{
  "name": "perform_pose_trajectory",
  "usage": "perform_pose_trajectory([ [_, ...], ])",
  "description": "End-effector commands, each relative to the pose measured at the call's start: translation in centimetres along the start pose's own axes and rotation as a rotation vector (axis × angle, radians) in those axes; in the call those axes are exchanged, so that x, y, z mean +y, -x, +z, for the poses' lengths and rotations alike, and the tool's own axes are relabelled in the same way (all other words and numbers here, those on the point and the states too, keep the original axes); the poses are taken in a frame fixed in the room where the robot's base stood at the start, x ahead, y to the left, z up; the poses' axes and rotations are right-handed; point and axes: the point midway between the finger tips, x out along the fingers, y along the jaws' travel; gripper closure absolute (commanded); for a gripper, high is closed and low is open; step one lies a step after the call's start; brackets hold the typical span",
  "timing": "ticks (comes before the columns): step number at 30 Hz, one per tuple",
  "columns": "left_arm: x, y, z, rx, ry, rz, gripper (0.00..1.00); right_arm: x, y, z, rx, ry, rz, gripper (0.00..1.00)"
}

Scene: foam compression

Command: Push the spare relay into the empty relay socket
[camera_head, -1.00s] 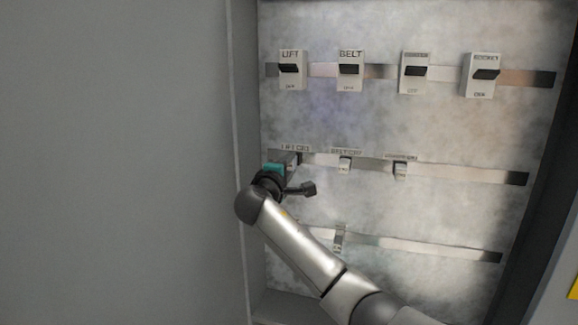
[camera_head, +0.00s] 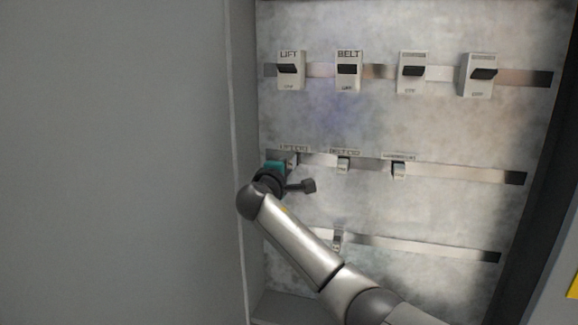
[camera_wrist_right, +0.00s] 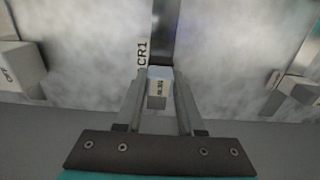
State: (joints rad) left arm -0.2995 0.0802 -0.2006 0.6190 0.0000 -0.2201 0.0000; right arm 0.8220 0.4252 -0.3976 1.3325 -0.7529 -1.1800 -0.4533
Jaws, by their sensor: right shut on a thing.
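My right gripper (camera_head: 290,160) is at the left end of the middle rail, just below the LIFT CR1 label (camera_head: 295,148). In the right wrist view its two fingers (camera_wrist_right: 158,88) are shut on a small light grey relay (camera_wrist_right: 158,73) with a darker face and a printed label. The relay's far end is at the metal rail, beside the CR1 label (camera_wrist_right: 141,53). The socket there is hidden behind the relay and gripper, so I cannot tell how deep the relay sits. My left gripper is not in view.
Two small grey units sit on the middle rail (camera_head: 460,175) to the right, one (camera_head: 343,164) under a BELT label and another (camera_head: 398,171). Several breakers line the upper rail. A lower rail holds another small unit (camera_head: 337,240). The grey cabinet wall (camera_head: 246,110) is close on the left.

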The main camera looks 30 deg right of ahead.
Motion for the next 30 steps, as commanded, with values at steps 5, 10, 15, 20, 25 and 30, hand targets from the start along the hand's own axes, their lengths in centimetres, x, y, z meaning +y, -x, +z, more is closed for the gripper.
perform_pose_trajectory([
  [5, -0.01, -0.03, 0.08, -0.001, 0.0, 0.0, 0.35, 0.06, -0.24, 0.07, -0.001, -0.001, 0.0, 0.53],
  [10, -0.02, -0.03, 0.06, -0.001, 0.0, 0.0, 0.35, 0.05, -0.22, 0.07, -0.001, -0.001, 0.0, 0.34],
  [15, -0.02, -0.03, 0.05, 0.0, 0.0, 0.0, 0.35, 0.03, -0.21, 0.06, -0.001, 0.0, 0.0, 0.28],
  [20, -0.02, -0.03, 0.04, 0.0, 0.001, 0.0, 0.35, 0.0, -0.2, 0.06, -0.001, 0.0, 0.0, 0.28],
  [25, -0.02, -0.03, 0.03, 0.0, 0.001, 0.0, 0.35, 0.0, -0.2, 0.05, -0.001, 0.0, 0.0, 0.28],
  [30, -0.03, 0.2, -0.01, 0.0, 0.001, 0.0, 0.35, 0.06, 0.13, 0.0, 0.001, 0.0, 0.0, 0.28],
])
